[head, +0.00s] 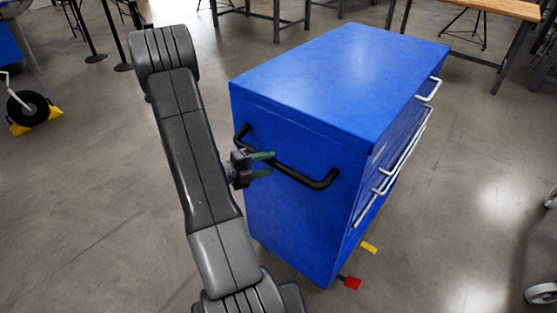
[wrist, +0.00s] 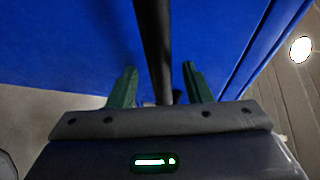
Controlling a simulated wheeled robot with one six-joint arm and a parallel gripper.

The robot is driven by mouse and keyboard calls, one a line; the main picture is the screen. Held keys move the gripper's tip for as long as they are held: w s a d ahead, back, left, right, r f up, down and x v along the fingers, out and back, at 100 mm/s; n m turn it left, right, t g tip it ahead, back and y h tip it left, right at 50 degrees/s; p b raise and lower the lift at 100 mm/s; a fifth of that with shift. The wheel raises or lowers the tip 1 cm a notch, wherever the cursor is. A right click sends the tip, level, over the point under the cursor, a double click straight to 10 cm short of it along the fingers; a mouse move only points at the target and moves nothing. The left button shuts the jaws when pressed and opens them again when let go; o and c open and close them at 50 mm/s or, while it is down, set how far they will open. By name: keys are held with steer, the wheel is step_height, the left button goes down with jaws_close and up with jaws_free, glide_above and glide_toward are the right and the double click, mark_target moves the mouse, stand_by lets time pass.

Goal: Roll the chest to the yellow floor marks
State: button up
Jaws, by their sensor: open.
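The blue chest (head: 300,85) stands upright on the floor, with drawers and pale handles on its right face. A black push handle (head: 318,183) crosses its near end. My gripper (head: 271,164) is at the middle of this handle, its green-tipped fingers pointing at the chest. In the wrist view, the black handle (wrist: 154,45) passes between the two open fingers (wrist: 160,72), with gaps beside it. A small yellow patch (head: 369,247) shows by the chest's lower right edge; I cannot tell whether it is a floor mark. No other candidate floor mark is clear.
A red tab (head: 351,283) sticks out low at the chest's near corner. Wooden-topped tables (head: 500,10) stand at the back right. A wheel with yellow chocks (head: 30,107) is at the left. A caster (head: 541,293) shows at the lower right.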

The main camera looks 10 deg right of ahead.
steer(key=shift+x, duration=2.3)
jaws_close()
